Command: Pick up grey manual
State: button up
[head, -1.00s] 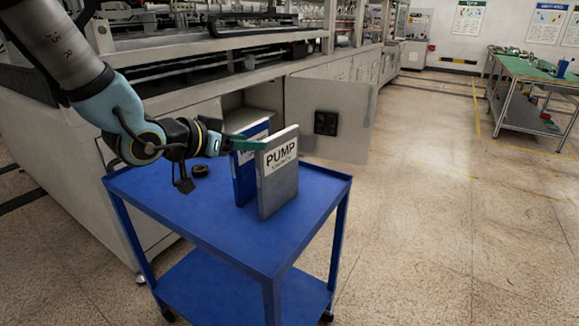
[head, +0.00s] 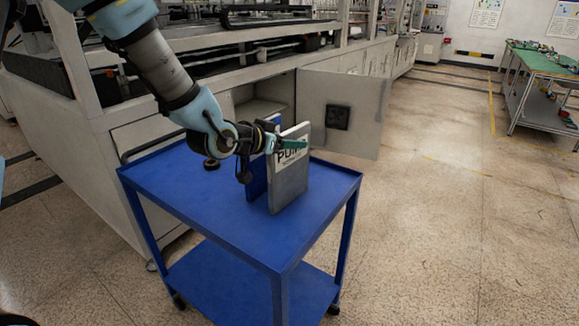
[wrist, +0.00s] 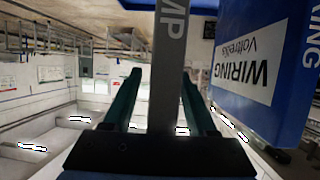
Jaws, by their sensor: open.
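The grey manual (head: 289,188), labelled PUMP, stands upright on the blue cart. My gripper (head: 292,143) is at its upper part, with one green finger across the label and the other hidden in the head view. In the wrist view my gripper (wrist: 161,82) is open, with one finger on each side of the grey manual's spine (wrist: 168,65). A gap shows between the fingers and the manual.
A blue WIRING manual (wrist: 262,70) stands close beside the grey one; it also shows behind it in the head view (head: 257,180). A small dark round object (head: 211,164) lies on the blue cart (head: 220,225). An open cabinet door (head: 342,115) is behind.

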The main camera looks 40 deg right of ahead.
jog(key=shift+c, duration=0.2)
grip_shut()
dwell(0.3)
jog(key=shift+d, duration=0.1)
dwell(0.9)
